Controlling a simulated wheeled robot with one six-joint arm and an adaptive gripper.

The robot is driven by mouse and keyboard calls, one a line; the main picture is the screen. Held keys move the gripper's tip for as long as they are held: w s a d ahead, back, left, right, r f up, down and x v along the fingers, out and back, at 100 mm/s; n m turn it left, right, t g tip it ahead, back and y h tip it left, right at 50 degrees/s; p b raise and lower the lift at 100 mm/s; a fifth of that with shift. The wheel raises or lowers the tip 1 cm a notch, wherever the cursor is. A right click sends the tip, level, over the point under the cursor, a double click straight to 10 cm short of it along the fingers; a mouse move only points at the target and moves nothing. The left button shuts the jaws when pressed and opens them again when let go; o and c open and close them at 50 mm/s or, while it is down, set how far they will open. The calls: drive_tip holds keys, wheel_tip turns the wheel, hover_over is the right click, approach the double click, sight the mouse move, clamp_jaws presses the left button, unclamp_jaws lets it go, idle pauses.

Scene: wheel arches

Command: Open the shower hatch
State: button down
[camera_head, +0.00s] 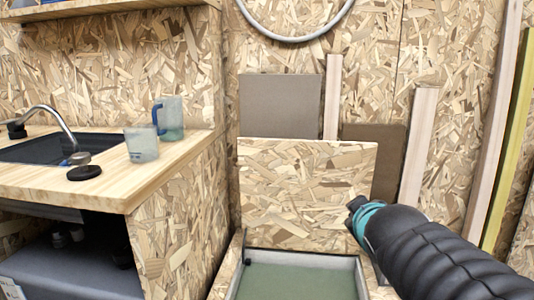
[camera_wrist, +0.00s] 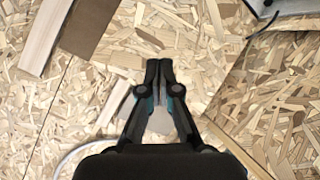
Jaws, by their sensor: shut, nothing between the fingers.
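The shower hatch (camera_head: 300,185), a chipboard panel with a pale upper edge, stands nearly upright at the back of the shower tray. The shower tray (camera_head: 295,280), with a greenish floor and grey rim, lies uncovered in front of it. My gripper (camera_head: 352,207) is in front of the hatch's right part in the head view. Whether it touches the panel I cannot tell. In the wrist view my gripper (camera_wrist: 158,66) has its fingertips together, with nothing between them. I cannot make out the hatch for certain in the wrist view.
At left, a wooden counter (camera_head: 150,182) holds a sink (camera_head: 45,148), a clear cup (camera_head: 141,143) and a blue-handled jug (camera_head: 169,118). Behind the hatch are a grey panel (camera_head: 280,100) and brown panel (camera_head: 385,145). Wooden posts (camera_head: 418,150) stand at right.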

drive_tip(key=w+a+r+n+t+y+b, duration=0.35)
drive_tip(key=w+r+n, duration=0.25)
drive_tip(key=w+n, duration=0.3)
drive_tip(key=n+y+b, duration=0.2)
drive_tip(key=n+y, duration=0.7)
drive_tip(key=n, duration=0.2)
approach(261, 141)
drive_tip(key=shift+g, duration=0.45)
drive_tip(key=x, duration=0.5)
drive_tip(key=shift+s+a+r, duration=0.25)
drive_tip(key=shift+a, duration=0.15)
drive_tip(key=shift+w+d+p, duration=0.2)
drive_tip(key=shift+w+p, duration=0.1)
drive_tip(key=shift+w, duration=0.5)
drive_tip(key=shift+r, duration=0.15)
